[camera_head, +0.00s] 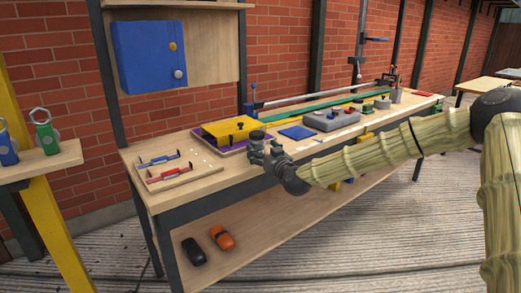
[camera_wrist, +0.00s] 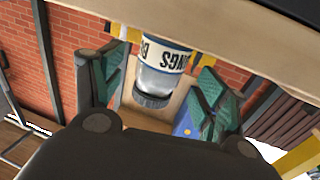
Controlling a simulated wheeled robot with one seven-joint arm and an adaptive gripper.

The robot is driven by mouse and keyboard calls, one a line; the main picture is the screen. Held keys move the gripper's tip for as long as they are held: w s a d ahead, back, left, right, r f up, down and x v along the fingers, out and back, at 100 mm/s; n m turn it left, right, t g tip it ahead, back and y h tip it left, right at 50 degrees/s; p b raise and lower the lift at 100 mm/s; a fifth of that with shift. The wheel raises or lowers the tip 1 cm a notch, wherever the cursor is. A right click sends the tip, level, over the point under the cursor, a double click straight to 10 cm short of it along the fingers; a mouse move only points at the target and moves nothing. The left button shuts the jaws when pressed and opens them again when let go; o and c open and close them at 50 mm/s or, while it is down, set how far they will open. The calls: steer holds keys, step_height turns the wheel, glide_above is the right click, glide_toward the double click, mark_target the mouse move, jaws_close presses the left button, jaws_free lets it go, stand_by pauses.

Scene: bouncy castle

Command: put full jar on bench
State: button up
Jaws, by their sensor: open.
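The jar (camera_wrist: 163,68) is a clear cylinder with a white label, dark lettering and a grey ribbed lid. In the wrist view it lies between the finger pads of my gripper (camera_wrist: 160,82). My gripper is open, with a teal pad on each side of the jar. In the head view my gripper (camera_head: 270,160) is at the front edge of the wooden bench (camera_head: 205,186), and the jar's top (camera_head: 257,135) shows above the fingers. The jar looks upright. Its base is hidden in the head view, so I cannot tell whether it touches the bench.
A board with red and blue tools (camera_head: 165,166) lies left on the bench. A yellow box (camera_head: 229,129), a blue pad (camera_head: 297,132) and a grey unit (camera_head: 331,119) are behind my gripper. A blue cabinet (camera_head: 145,55) hangs above.

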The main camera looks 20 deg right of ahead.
steer(key=s+d+p, duration=0.1)
steer(key=s+d, duration=0.1)
steer(key=s, duration=0.8)
steer(key=s+a+f+g, duration=0.35)
steer(key=s+f, duration=0.25)
steer(key=f, duration=0.5)
steer(key=s+a+f+g, duration=0.2)
steer(key=s+a+f, duration=0.3)
steer(key=f, duration=0.5)
steer(key=s+a+f+g, duration=0.25)
steer(key=s+f, duration=0.45)
steer(key=f, duration=0.4)
steer(key=s+d+f+g+h, duration=0.1)
steer(key=s+f+g, duration=0.2)
steer(key=s, duration=0.8)
steer(key=s+d+f+m+g+h, duration=0.1)
steer(key=s+f+g, duration=0.2)
steer(key=s+f, duration=0.5)
steer(key=s+d+f+m+g, duration=0.1)
steer(key=s+f, duration=0.4)
steer(key=s, duration=0.9)
steer(key=d+g, duration=0.1)
steer(key=g, duration=0.1)
steer(key=shift+s+f+g+h, duration=0.15)
steer(key=shift+f+g+h, duration=0.05)
steer(key=shift+g+h, duration=0.2)
steer(key=shift+d, duration=0.1)
steer(key=shift+c, duration=0.5)
